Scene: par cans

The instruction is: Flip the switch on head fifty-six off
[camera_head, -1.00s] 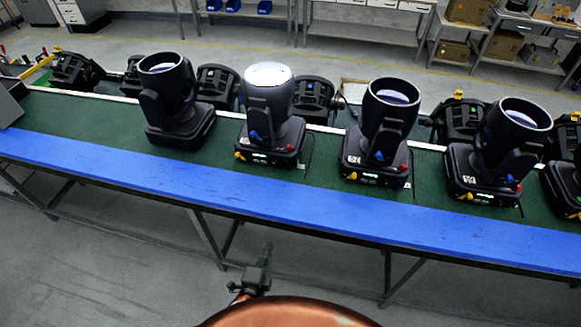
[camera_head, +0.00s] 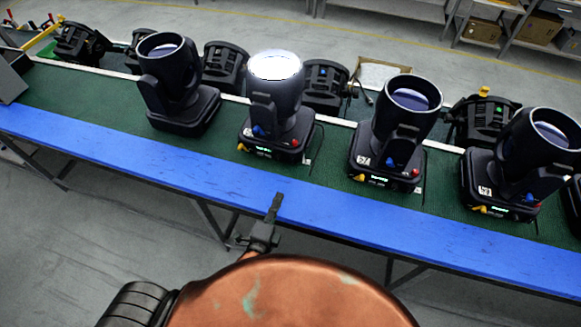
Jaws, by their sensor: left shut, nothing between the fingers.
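Several black moving-head lights stand in a row on the green bench top. One head (camera_head: 276,105) has a bright white lens; the others beside it, a head (camera_head: 178,85) to its left, a head (camera_head: 398,125) to its right and a head (camera_head: 525,160) at far right, have dark lenses. The three right-hand heads show small lit displays and blue, red and yellow parts on their bases. My left gripper (camera_head: 276,203) is shut and empty, at the blue front edge below the bright head. My right gripper is not in view.
The blue front strip (camera_head: 130,165) of the bench is bare. More black fixtures (camera_head: 325,85) stand behind the row. A grey box (camera_head: 10,78) sits at the left end. Shelving with cardboard boxes (camera_head: 537,30) stands at the back right.

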